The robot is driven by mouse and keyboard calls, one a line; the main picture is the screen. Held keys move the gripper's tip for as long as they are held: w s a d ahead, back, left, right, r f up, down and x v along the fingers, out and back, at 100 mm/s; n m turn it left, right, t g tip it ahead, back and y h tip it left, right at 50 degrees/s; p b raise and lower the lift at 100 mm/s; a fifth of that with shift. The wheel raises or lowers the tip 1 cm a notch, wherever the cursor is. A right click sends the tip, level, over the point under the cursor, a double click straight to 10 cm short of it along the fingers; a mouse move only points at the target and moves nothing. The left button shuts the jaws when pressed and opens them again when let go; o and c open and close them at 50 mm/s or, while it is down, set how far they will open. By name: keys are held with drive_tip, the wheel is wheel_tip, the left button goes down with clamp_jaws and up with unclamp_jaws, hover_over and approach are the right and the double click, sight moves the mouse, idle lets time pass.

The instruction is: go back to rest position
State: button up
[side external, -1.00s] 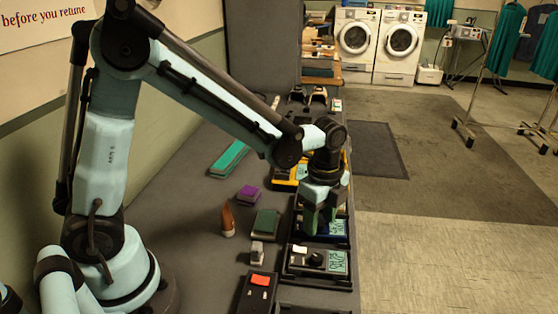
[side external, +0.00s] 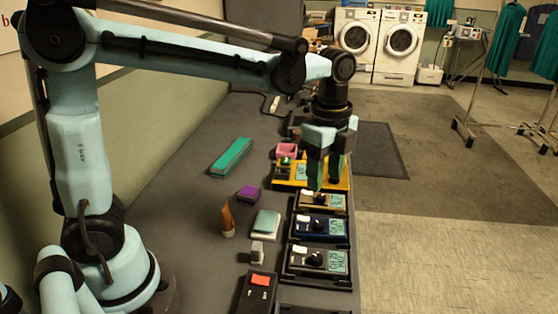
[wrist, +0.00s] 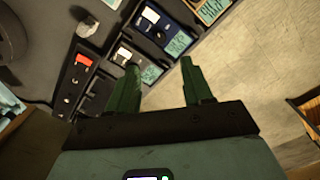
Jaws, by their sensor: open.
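My gripper (side external: 325,174) is open and empty, with its green fingers pointing down above the row of devices near the table's right edge. In the wrist view my gripper (wrist: 160,80) shows both fingers apart with nothing between them. Below it in the side view are a tan device (side external: 313,201), a blue device (side external: 308,226) and a black device (side external: 305,262), each with a knob and a teal panel, in dark trays. The blue device also shows in the wrist view (wrist: 178,42). My gripper touches none of them.
A green bar (side external: 231,157), a purple block (side external: 250,193), a brown cone (side external: 228,218), a green-topped block (side external: 266,223) and a black box with a red top (side external: 257,290) stand on the grey table (side external: 180,215).

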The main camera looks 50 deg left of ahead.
drive_tip(key=shift+r, duration=0.25)
drive_tip(key=s+a+f+n+t, duration=0.2)
drive_tip(key=s+a+n+t, duration=0.4)
drive_tip(key=n, duration=1.1)
drive_tip(key=shift+s+a+t, duration=0.2)
drive_tip(key=shift+s+t, duration=0.4)
drive_tip(key=shift+s, duration=0.85)
